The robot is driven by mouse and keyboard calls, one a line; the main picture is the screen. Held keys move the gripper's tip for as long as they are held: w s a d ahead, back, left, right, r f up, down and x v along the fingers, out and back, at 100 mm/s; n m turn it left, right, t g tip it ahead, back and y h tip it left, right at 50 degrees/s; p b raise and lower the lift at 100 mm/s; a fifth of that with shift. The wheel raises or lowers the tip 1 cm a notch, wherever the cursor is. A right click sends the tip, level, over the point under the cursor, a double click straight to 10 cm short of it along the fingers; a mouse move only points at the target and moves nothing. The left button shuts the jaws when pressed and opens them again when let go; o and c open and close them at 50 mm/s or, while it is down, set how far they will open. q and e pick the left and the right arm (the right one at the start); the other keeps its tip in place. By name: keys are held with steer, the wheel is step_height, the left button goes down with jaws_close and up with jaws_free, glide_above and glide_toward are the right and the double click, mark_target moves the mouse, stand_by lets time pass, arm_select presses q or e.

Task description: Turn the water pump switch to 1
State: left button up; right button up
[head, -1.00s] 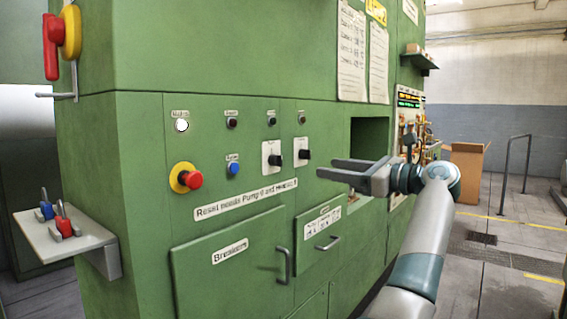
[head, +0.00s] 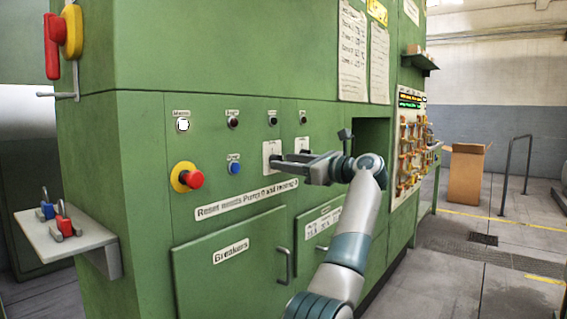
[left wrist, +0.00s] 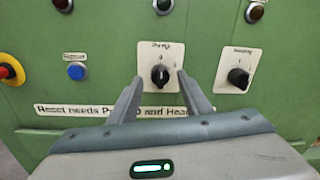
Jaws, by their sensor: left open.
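The water pump switch is a black rotary knob on a white plate labelled Pump; in the left wrist view the knob (left wrist: 160,75) sits between my fingertips. The knob looks about upright, under the 0 mark, with the 1 mark to its upper right. In the head view its plate (head: 267,149) is partly hidden by my gripper. My left gripper (head: 283,161) is open, its fingers on either side of the knob in the left wrist view (left wrist: 160,80). I cannot tell whether they touch it. My right gripper is not in view.
The similar heater switch (left wrist: 238,77) is close on the right. A blue reset button (head: 234,168) and a red emergency stop (head: 194,180) are on the left. Indicator lamps lie above. Breaker door handles (head: 283,265) stick out below. A shelf with padlocks (head: 85,243) juts out at left.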

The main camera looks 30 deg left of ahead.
arm_select(q)
steer(key=shift+w+a, duration=0.15)
steer(key=shift+a, duration=0.75)
steer(key=c, duration=1)
steer(key=shift+c, duration=0.2)
